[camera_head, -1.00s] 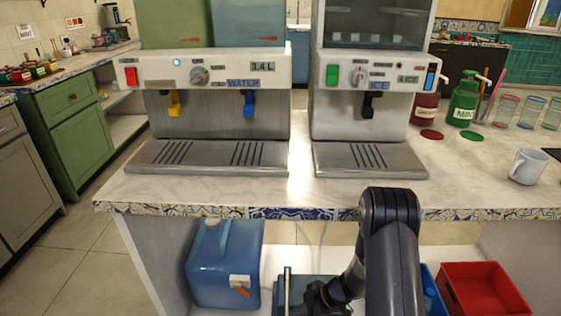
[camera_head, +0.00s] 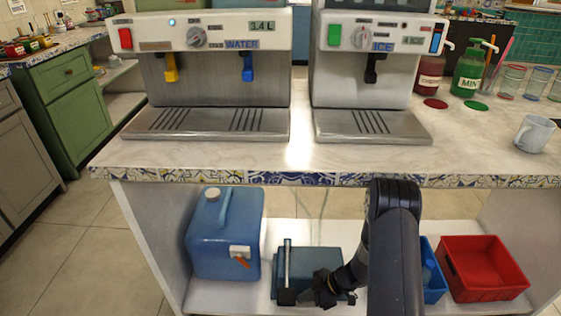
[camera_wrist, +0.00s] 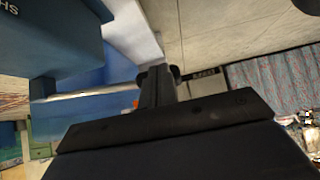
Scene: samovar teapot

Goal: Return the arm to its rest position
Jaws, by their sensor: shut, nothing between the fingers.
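My arm reaches down in front of the counter in the head view. My gripper (camera_head: 304,297) is low, at the front of the shelf under the counter, by the dark teal box (camera_head: 322,262) with an upright grey handle or bar. I cannot tell whether it touches the box. In the wrist view, my gripper's fingers (camera_wrist: 157,75) are together with nothing between them. A blue surface lies at the left of that view, and pale floor lies at the upper right.
A blue jug (camera_head: 222,240) stands left on the shelf. A red crate (camera_head: 484,265) and a blue bin (camera_head: 433,280) are on the right.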

